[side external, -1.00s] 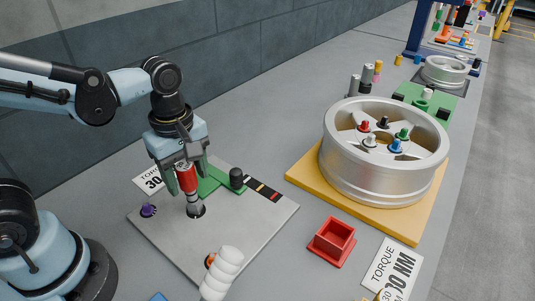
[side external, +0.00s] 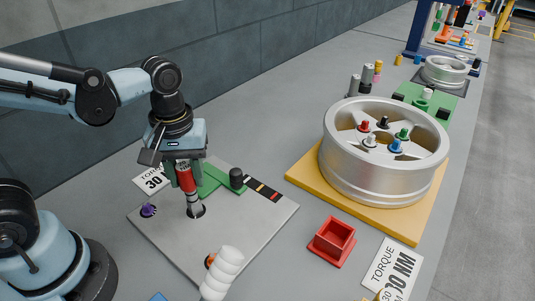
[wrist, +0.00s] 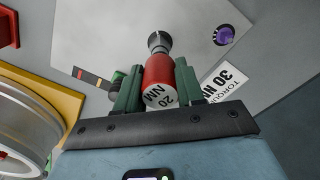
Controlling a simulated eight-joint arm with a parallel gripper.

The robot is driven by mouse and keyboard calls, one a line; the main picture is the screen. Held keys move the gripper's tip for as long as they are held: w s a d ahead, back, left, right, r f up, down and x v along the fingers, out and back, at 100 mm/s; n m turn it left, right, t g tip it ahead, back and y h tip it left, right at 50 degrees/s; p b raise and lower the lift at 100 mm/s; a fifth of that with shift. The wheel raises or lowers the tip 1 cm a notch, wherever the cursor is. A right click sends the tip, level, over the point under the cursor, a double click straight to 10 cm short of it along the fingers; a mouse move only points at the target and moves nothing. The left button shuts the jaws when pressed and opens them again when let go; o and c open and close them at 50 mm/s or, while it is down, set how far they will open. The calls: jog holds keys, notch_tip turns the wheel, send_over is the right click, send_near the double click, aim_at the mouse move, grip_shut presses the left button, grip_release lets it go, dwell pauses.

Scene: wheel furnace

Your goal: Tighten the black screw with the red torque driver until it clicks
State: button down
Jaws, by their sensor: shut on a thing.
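The red torque driver (side external: 186,178) stands nearly upright on the grey plate, its metal tip at a dark round seat (side external: 197,211). My gripper (side external: 184,186) is shut around its red body from above. In the wrist view the driver (wrist: 158,72) sits between both green fingers, and its white end reads 20 NM. What lies under the tip is hidden. The black screw (side external: 383,122) stands in the silver wheel (side external: 375,180), among red, green, white and blue ones. The wheel is to the right, well apart from my gripper.
On the grey plate (side external: 255,225) are a purple knob (side external: 148,210), a black knob (side external: 236,177) and a white ribbed handle (side external: 222,272). A red square tray (side external: 332,241) lies between plate and wheel. The wheel rests on a yellow board (side external: 408,225).

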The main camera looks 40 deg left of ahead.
jog(key=shift+m, duration=1)
jog(key=c, duration=0.6)
grip_release()
jog(key=shift+c, duration=0.2)
notch_tip(320, 180, up, 12)
jog(key=shift+f, duration=6)
